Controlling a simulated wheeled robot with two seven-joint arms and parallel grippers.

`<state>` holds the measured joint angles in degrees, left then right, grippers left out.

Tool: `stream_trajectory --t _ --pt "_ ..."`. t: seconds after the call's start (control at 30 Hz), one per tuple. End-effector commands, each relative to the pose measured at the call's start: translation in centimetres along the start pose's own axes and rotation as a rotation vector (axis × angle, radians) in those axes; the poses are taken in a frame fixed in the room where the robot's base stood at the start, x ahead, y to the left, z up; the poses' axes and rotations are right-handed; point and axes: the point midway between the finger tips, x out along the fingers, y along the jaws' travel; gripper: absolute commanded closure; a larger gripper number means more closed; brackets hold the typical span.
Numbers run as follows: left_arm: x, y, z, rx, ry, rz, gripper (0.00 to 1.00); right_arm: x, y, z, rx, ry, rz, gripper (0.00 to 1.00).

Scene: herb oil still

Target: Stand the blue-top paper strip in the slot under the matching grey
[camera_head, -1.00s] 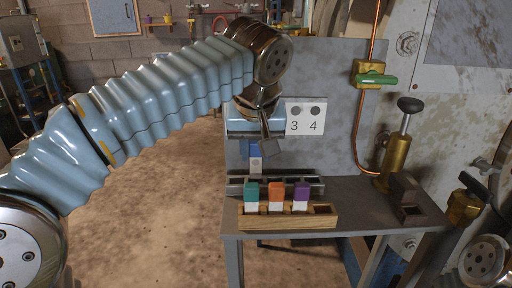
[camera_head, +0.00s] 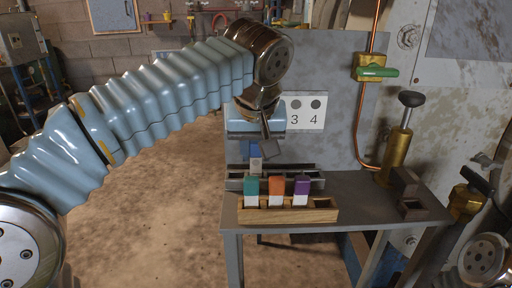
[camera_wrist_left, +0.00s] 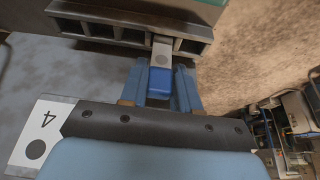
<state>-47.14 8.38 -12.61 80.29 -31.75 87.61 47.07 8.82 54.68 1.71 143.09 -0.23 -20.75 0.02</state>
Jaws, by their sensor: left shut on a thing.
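The blue-top paper strip (camera_head: 256,164) has a pale lower part with a grey dot. My left gripper (camera_wrist_left: 160,88) is shut on its blue top (camera_wrist_left: 160,80), and the strip looks roughly upright. Its lower end meets the slotted grey rack (camera_head: 312,181); I cannot tell whether it is inside a slot. In the left wrist view the rack (camera_wrist_left: 110,12) has open slots on both sides of the strip. The white card (camera_head: 304,111) behind shows 3 and 4 under grey dots; its left part is hidden by my gripper. My right gripper is not in view.
A wooden holder (camera_head: 288,216) in front of the rack holds strips with green (camera_head: 251,186), orange (camera_head: 275,186) and purple (camera_head: 302,186) tops; its right slot is empty. A brass cylinder with a black knob (camera_head: 401,138) and a dark block (camera_head: 407,190) stand at right.

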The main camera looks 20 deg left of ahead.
Motion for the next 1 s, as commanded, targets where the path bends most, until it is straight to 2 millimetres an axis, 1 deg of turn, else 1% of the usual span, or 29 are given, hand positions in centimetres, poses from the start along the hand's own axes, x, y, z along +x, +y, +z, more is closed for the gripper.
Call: stream_trajectory --t 0.47,0.5,0.67,0.7,1.0 --pt "1.4 0.0 0.6 -0.001 0.000 0.000 0.98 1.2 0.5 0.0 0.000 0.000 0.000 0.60" --pt "1.4 0.0 0.5 -0.001 0.000 0.000 0.66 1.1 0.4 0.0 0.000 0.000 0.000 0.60" --pt "1.3 0.0 0.5 0.000 0.000 0.000 0.41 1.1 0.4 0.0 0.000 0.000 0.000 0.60" --pt "1.3 0.0 0.5 0.000 0.000 0.000 0.39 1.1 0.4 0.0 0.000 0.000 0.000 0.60" --pt "1.1 0.0 0.5 0.000 0.001 0.001 0.39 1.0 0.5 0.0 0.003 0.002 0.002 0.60"
